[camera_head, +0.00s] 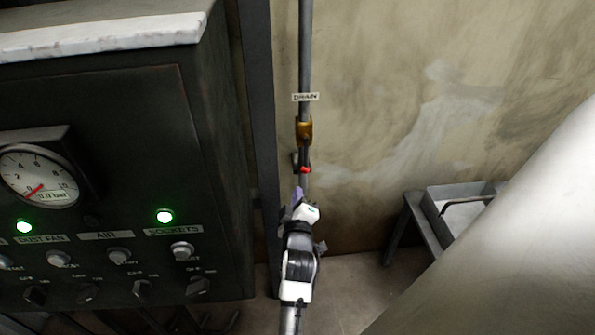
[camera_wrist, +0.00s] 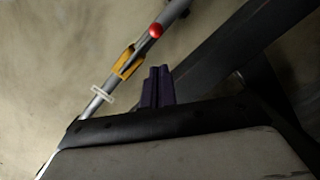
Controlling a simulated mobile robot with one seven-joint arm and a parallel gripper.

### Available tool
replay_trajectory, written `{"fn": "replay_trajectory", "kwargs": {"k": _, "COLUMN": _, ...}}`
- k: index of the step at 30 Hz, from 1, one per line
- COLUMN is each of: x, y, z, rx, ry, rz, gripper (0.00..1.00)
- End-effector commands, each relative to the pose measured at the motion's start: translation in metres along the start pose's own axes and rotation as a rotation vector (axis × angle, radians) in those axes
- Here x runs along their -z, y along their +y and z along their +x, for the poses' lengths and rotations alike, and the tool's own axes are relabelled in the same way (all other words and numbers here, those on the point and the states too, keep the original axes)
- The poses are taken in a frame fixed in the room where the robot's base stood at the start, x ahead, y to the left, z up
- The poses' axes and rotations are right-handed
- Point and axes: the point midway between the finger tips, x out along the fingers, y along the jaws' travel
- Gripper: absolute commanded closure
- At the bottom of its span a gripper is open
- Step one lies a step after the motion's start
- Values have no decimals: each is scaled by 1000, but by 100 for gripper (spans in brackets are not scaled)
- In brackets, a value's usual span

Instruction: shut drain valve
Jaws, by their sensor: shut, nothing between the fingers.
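The drain valve has a brass body (camera_head: 304,130) on a vertical grey pipe (camera_head: 304,50), below a white DRAIN label (camera_head: 305,97). Its lever ends in a red tip (camera_head: 304,170) and points down, roughly along the pipe. In the wrist view the brass body (camera_wrist: 128,62), the red tip (camera_wrist: 155,30) and the label (camera_wrist: 102,94) all show. My gripper (camera_head: 298,193) is just below the red tip in the head view. Its purple fingers (camera_wrist: 160,72) are together and empty, beside the valve in the wrist view; no contact is visible.
A dark control cabinet (camera_head: 110,150) with a gauge (camera_head: 40,180), green lamps and several switches stands at left. A dark upright post (camera_head: 257,110) stands between it and the pipe. A metal tray (camera_head: 455,215) on a stand is at right. The wall right of the pipe is clear.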

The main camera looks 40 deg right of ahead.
Motion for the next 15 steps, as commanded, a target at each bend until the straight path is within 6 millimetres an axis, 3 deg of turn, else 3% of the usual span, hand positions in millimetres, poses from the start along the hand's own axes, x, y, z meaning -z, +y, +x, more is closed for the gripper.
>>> {"fn": "replay_trajectory", "kwargs": {"k": 8, "x": 1, "y": 2, "z": 11, "rx": -2, "ry": 0, "rz": 0, "gripper": 100}}
{"fn": "replay_trajectory", "kwargs": {"k": 15, "x": 2, "y": 4, "z": 52, "rx": -1, "ry": -1, "rz": -1, "gripper": 100}}
